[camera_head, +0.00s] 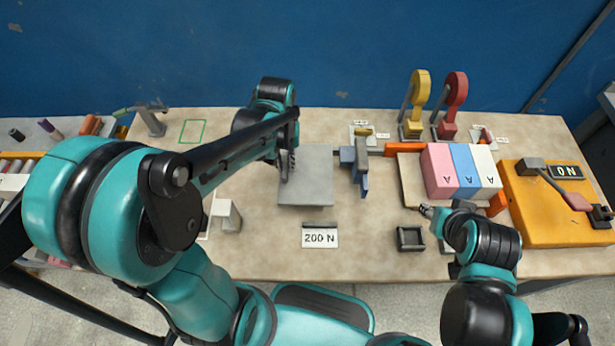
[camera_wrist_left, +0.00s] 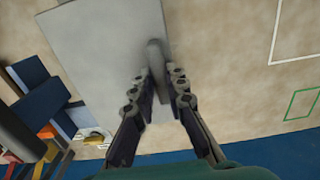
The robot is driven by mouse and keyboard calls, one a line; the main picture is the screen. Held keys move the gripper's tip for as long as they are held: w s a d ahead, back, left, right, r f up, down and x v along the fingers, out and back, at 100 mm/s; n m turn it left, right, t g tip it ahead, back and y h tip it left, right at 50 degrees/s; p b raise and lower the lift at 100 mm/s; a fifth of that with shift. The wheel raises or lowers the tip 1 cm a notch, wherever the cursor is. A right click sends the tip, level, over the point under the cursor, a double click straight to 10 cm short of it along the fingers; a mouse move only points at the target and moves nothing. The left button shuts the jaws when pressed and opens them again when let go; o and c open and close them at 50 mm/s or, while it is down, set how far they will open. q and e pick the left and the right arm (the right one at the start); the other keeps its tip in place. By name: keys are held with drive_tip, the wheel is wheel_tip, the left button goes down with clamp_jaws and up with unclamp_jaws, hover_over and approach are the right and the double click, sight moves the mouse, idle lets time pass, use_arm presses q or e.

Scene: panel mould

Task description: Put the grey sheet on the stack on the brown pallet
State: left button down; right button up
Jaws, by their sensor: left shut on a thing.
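The grey sheet (camera_head: 308,190) is flat, near the middle of the table; I cannot tell whether it touches the tabletop. It fills the upper left of the left wrist view (camera_wrist_left: 95,45). My left gripper (camera_head: 287,166) is at its left side. In the left wrist view my left gripper (camera_wrist_left: 158,78) is shut at a rounded grey part on the sheet's edge. A tan board (camera_head: 411,180), perhaps the pallet, lies right of centre. A pink, blue and white block group (camera_head: 465,172) stands on it. My right gripper (camera_head: 428,211) is near the board's front edge, its jaws unclear.
A blue-grey clamp-like fixture (camera_head: 355,165) stands just right of the sheet. A "200 N" card (camera_head: 320,237) and a small dark tray (camera_head: 410,238) lie in front. Yellow (camera_head: 418,95) and red (camera_head: 455,100) hooked stands are behind. An orange switch box (camera_head: 550,215) is at right.

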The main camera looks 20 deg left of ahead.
use_arm(q)
wheel_tip(320, 180, down, 9)
drive_tip(key=b, duration=0.3)
drive_tip(key=shift+f+b, duration=0.1)
drive_tip(key=shift+b, duration=0.3)
drive_tip(key=c, duration=1.9)
unclamp_jaws()
drive_tip(key=shift+f, duration=0.1)
drive_tip(key=shift+c, duration=0.2)
drive_tip(key=o, duration=0.4)
